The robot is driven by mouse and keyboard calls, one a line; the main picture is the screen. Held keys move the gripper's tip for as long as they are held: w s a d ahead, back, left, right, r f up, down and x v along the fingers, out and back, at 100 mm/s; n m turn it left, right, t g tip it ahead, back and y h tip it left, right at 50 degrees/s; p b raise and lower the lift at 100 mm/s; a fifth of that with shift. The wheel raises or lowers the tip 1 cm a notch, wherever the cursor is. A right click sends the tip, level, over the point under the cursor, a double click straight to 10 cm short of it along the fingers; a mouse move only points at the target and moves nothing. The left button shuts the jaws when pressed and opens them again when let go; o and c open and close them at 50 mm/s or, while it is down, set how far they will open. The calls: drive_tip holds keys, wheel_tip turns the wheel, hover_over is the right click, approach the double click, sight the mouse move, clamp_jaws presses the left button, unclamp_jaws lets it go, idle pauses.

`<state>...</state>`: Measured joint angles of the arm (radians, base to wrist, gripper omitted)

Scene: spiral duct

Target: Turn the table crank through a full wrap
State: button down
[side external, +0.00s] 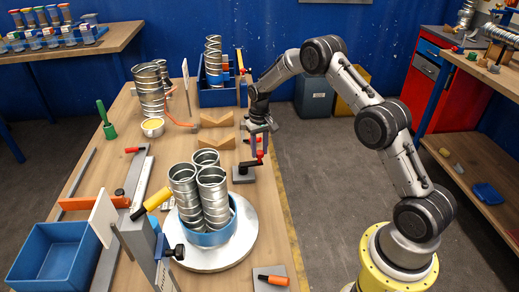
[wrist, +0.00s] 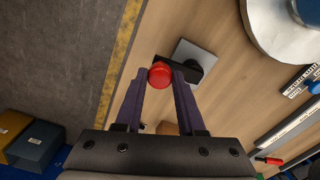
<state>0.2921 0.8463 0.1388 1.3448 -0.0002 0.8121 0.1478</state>
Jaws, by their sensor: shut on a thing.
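The table crank stands at the right edge of the wooden bench, with a grey base plate (side external: 243,177), a dark arm and a red knob (side external: 260,157). My gripper (side external: 260,144) reaches down onto it from above. In the wrist view, the red knob (wrist: 160,74) sits between the fingertips of my gripper (wrist: 160,78), which are shut on it. The dark crank arm runs from the knob towards the grey plate (wrist: 194,55). The round turntable (side external: 238,258) is nearer the camera, carrying a blue ring with several upright spiral ducts (side external: 212,195).
V-shaped wooden blocks (side external: 217,140) lie just left of the crank. A blue bin (side external: 218,95) with ducts stands at the back. An empty blue bin (side external: 55,255) is at front left.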

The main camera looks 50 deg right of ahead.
drive_tip(key=shift+w, duration=0.1)
drive_tip(key=w+a+n, duration=0.1)
drive_tip(key=w+n, duration=0.8)
drive_tip(key=n, duration=1)
drive_tip(key=s+a+n, duration=0.2)
drive_tip(key=a+n, duration=0.7)
drive_tip(key=n, duration=0.9)
drive_tip(key=shift+r+n, duration=0.15)
drive_tip(key=shift+n, duration=0.25)
